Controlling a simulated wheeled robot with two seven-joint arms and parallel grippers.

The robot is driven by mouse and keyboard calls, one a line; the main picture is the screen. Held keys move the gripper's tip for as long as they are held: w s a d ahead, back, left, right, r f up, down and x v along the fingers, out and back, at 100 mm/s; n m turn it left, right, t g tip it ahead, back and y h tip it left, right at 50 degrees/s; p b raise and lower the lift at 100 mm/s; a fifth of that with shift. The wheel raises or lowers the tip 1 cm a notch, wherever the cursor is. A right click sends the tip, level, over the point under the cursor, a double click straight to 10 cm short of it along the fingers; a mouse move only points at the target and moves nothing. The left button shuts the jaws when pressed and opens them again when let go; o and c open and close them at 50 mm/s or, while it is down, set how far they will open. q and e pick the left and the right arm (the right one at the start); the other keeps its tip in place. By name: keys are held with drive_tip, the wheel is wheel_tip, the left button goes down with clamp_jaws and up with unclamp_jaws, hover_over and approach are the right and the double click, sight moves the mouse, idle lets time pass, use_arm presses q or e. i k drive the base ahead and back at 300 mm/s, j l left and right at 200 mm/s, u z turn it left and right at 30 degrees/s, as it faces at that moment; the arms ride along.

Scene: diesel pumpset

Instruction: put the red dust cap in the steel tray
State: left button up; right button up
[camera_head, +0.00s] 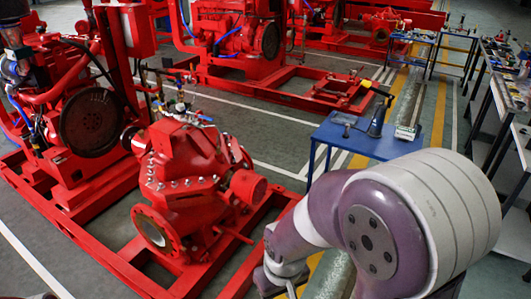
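My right arm comes in from the lower right and hides much of the floor there. Its wrist end and part of the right gripper (273,281) show at the bottom middle, in front of the red pump (190,180). The fingertips are cut off or too unclear to show whether they are open. My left gripper is not in view. I cannot pick out the red dust cap for certain among the many red parts. A round red end (248,186) sits on the pump's right side, but I cannot tell whether it is a cap.
A blue table (350,138) stands behind my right arm, with a dark can (377,122) and small items on it. Red engine frames (90,235) fill the left and back. Workbenches (490,100) line the right. Grey floor is clear between the frames.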

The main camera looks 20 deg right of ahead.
sight(345, 119)
drive_tip(key=i+l+z, duration=0.1)
drive_tip(key=i+l, duration=0.35)
drive_tip(key=i+l+z, duration=0.1)
drive_tip(key=i+l, duration=0.3)
drive_tip(key=i, duration=0.2)
drive_tip(key=i+l+z, duration=0.1)
drive_tip(key=i+l, duration=0.3)
drive_tip(key=i+l+u, duration=0.35)
drive_tip(key=l, duration=0.3)
drive_tip(key=i+l+u, duration=0.2)
drive_tip(key=l, duration=0.15)
drive_tip(key=i+l+u, duration=0.2)
drive_tip(key=l, duration=0.2)
drive_tip(key=l+u, duration=0.15)
drive_tip(key=l, duration=0.25)
drive_tip(key=u, duration=1.65)
